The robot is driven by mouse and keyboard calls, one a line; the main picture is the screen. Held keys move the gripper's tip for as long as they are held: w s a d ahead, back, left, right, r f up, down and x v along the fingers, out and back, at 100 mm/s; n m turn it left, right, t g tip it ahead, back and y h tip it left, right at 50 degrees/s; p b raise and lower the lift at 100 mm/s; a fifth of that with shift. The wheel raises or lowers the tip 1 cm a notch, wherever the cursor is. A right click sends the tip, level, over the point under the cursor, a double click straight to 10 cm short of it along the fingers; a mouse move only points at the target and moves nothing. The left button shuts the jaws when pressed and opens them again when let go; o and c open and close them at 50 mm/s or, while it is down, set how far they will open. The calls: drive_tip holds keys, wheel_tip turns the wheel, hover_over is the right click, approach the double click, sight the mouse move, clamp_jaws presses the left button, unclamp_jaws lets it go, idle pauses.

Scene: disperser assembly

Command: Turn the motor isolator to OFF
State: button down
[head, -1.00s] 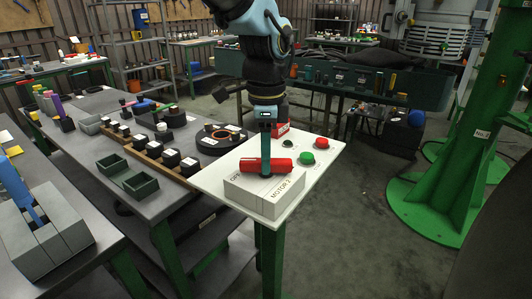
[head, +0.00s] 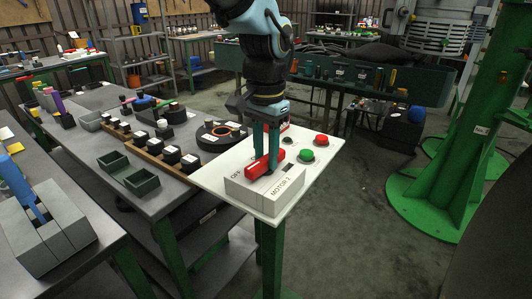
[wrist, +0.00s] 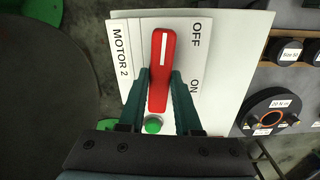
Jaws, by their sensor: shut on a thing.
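The motor isolator is a pale box (head: 262,200) labelled MOTOR 2, with a red handle (head: 251,171) on top. In the wrist view the red handle (wrist: 160,95) stands almost upright, tilted slightly. The white line on it is at the upper end, on the OFF side. The OFF label (wrist: 196,33) and ON label (wrist: 193,86) are to its right. My gripper (head: 267,166) is above the box, shut on the handle with one finger on each side; in the wrist view the fingers (wrist: 160,76) flank its middle. The pivot under the handle is hidden.
The white panel (head: 222,183) also carries a green button (head: 306,156), a red button (head: 321,140) and a small dark one (head: 288,141). A grey bench (head: 90,160) with parts stands to the left. Open floor (head: 350,230) lies to the right, before a green column (head: 480,150).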

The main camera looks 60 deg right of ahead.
sight(265, 158)
drive_tip(key=shift+n, duration=0.6)
drive_tip(key=c, duration=0.6)
unclamp_jaws()
wheel_tip(265, 158, up, 11)
drive_tip(key=b, duration=0.1)
drive_tip(key=shift+b, duration=0.35)
drive_tip(key=shift+f, duration=0.1)
